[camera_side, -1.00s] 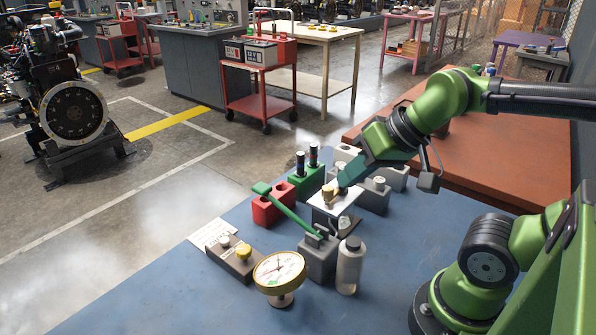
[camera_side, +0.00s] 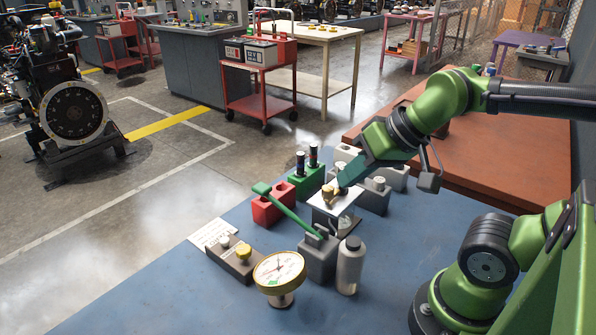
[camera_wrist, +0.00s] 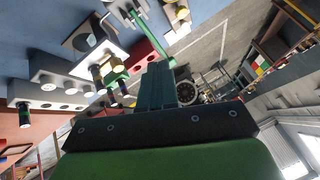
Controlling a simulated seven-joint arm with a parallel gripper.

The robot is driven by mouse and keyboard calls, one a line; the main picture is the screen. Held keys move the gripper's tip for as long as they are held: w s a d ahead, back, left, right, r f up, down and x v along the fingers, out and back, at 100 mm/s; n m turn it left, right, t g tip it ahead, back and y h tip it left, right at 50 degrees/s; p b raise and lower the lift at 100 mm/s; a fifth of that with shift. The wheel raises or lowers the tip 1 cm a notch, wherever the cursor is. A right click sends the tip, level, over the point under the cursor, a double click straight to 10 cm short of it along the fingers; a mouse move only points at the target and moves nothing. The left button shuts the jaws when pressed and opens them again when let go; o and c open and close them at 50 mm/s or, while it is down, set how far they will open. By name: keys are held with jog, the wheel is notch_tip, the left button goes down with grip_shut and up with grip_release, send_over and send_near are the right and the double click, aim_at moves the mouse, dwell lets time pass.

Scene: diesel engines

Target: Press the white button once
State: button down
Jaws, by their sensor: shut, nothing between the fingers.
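A grey button box (camera_side: 234,262) lies at the front left of the blue bench. It carries a pale, whitish button (camera_side: 223,241) on its left and a yellow button (camera_side: 243,251) on its right. In the wrist view, part of the box shows at the top (camera_wrist: 176,20). My gripper (camera_side: 345,181) is over the back middle of the bench, right of and behind the box and well apart from it. Its dark green fingers (camera_wrist: 159,68) are shut and empty. They are close to a small brass piece (camera_side: 329,193) on a metal plate; contact cannot be told.
A red block (camera_side: 272,208) and a green holder (camera_side: 307,178) stand behind. The front left bench surface is clear.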

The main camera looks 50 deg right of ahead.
jog(key=m, duration=1.4)
send_near(227, 242)
jog(key=a+r, duration=0.1)
jog(key=w+a+r, duration=0.1)
jog(key=r, duration=0.1)
jog(key=shift+w+a+r, duration=0.1)
jog(key=shift+w+a, duration=0.05)
jog(key=shift+a, duration=0.05)
jog(key=w+m, duration=0.1)
jog(key=m, duration=0.1)
jog(key=w+r+m+t, duration=0.1)
jog(key=w+m, duration=0.1)
jog(key=w+d+r+m, duration=0.1)
jog(key=m, duration=0.1)
jog(key=shift+w+r+m+t, duration=0.1)
jog(key=shift+w+m+t, duration=0.15)
jog(key=shift+m+t, duration=0.15)
jog(key=shift+f, duration=4.4)
